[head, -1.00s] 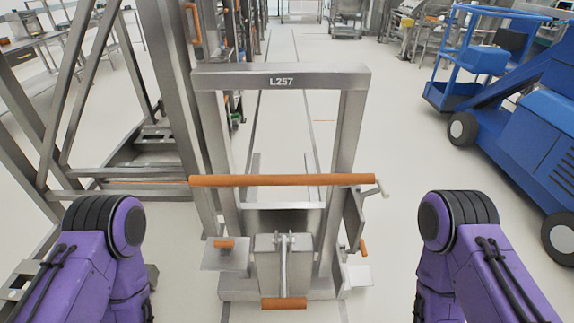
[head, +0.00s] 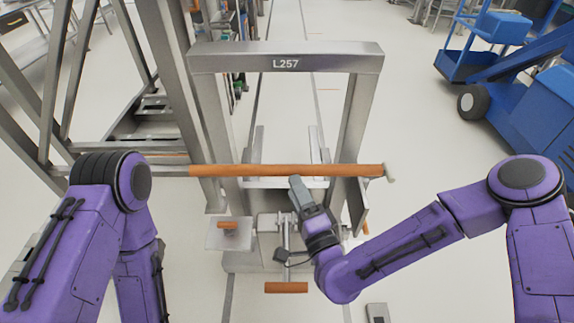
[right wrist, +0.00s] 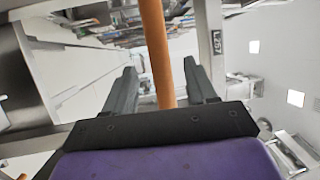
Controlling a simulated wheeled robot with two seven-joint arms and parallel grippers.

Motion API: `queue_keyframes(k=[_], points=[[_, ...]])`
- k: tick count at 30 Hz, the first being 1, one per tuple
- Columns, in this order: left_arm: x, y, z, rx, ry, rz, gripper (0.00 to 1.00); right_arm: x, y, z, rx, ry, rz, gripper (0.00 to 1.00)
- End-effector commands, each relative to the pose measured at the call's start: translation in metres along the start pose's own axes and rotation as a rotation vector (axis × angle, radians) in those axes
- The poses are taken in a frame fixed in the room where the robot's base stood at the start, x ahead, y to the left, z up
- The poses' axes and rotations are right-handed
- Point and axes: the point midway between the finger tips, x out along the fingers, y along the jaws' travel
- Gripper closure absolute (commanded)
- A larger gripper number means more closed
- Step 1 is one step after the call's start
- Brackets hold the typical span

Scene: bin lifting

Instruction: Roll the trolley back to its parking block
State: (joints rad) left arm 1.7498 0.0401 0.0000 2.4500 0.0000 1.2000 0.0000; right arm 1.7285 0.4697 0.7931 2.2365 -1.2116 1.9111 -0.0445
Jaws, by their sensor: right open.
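The trolley (head: 286,60) is a steel upright frame labelled L257 with an orange horizontal handle bar (head: 240,171). It stands straight ahead of me in the head view. My right gripper (head: 297,182) is at the middle of the bar, on its near side. In the right wrist view the bar (right wrist: 156,40) runs between the two spread fingers of the right gripper (right wrist: 161,70), which are not closed on it. My left arm hangs at the left; its gripper is out of sight. I cannot make out a parking block.
A steel stair frame (head: 160,80) stands close on the trolley's left. A blue wheeled lift (head: 530,95) is at the right. An orange pedal-like bar (head: 286,287) sits low at the trolley's front. Open floor lies between trolley and lift.

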Motion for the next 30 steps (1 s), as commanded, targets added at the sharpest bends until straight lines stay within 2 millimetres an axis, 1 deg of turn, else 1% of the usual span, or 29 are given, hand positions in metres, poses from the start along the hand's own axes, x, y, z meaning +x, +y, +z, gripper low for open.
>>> queue_keyframes(k=[1,3,6,9,12,19,20,21,23,24,25,30], points=[[-0.01,-0.001,-0.004,0.0,0.0,0.0,1.0,0.013,-0.005,0.0,-0.002,0.001,0.0,0.43],[-0.015,-0.001,-0.006,0.0,0.0,0.0,1.0,0.028,-0.004,0.0,-0.002,0.0,0.001,0.43],[-0.021,-0.002,-0.009,0.0,0.0,0.0,1.0,0.046,-0.003,0.0,-0.002,-0.001,0.003,0.43],[-0.023,-0.002,-0.01,0.0,0.0,0.0,1.0,0.058,-0.001,0.0,-0.002,-0.001,0.004,0.43],[-0.024,-0.002,-0.01,0.0,0.0,0.0,1.0,0.063,0.001,0.001,-0.001,-0.002,0.005,0.43],[-0.023,-0.002,-0.01,0.0,0.0,0.0,1.0,0.064,0.002,0.001,0.0,-0.002,0.005,0.43],[-0.023,-0.002,-0.01,0.0,0.0,0.0,1.0,0.063,0.002,0.001,0.0,-0.002,0.005,0.53],[-0.023,-0.002,-0.01,0.0,0.0,0.0,1.0,0.063,0.002,0.001,-0.001,-0.002,0.005,0.66],[-0.023,-0.002,-0.01,0.0,0.0,0.0,1.0,0.063,0.002,0.001,-0.001,-0.002,0.005,0.85],[-0.023,-0.002,-0.01,0.0,0.0,0.0,1.0,0.063,0.002,0.001,-0.001,-0.002,0.005,0.99],[-0.023,-0.002,-0.01,0.0,0.0,0.0,1.0,0.063,0.002,0.001,-0.001,-0.002,0.006,1.0],[-0.023,-0.002,-0.009,0.0,0.0,0.0,1.0,0.063,0.002,0.0,-0.001,-0.002,0.006,1.0]])
